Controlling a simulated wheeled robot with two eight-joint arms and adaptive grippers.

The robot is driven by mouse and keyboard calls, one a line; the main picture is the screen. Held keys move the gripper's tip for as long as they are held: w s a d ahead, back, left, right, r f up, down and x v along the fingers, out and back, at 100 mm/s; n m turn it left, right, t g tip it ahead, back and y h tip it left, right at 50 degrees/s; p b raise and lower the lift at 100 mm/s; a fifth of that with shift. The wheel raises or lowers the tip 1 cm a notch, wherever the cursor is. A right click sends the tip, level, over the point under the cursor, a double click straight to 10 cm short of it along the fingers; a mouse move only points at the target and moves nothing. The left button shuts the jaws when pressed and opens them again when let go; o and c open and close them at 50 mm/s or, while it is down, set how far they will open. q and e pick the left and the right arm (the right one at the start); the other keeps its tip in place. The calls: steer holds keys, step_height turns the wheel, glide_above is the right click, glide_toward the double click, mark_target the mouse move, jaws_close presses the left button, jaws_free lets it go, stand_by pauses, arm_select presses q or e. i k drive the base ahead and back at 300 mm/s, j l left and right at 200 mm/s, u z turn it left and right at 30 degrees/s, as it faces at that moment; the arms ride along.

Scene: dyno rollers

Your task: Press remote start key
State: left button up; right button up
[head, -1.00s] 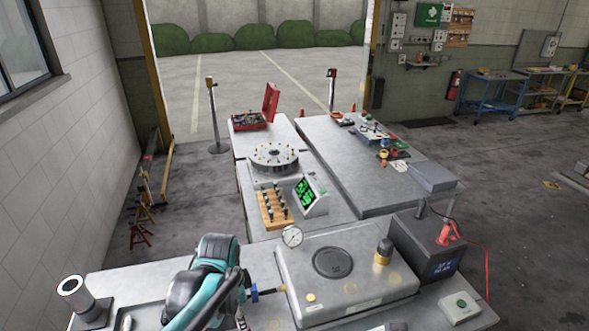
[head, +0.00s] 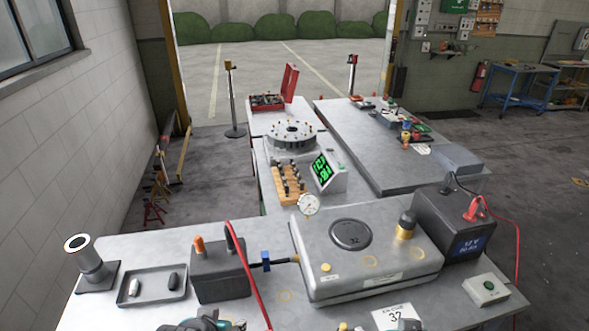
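No object is plainly marked as the remote start key. A small grey box with a green button (head: 488,287) stands at the right of the front bench. A shallow dark tray (head: 148,300) at the left holds a small pale piece (head: 133,287) and a dark fob-like piece (head: 173,281); I cannot tell whether either is the key. Teal and dark parts of my arm show at the bottom edge, left of the middle. Neither gripper's fingertips show, so I cannot see whether they hold anything.
A large grey metal case (head: 366,254) fills the bench middle, with a gauge (head: 309,204) behind its left corner. A black box (head: 220,276) with a red cable stands left, a battery-like box (head: 455,225) right. A metal cylinder (head: 90,262) stands far left.

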mark_target(488, 285)
steer(key=z, duration=1.45)
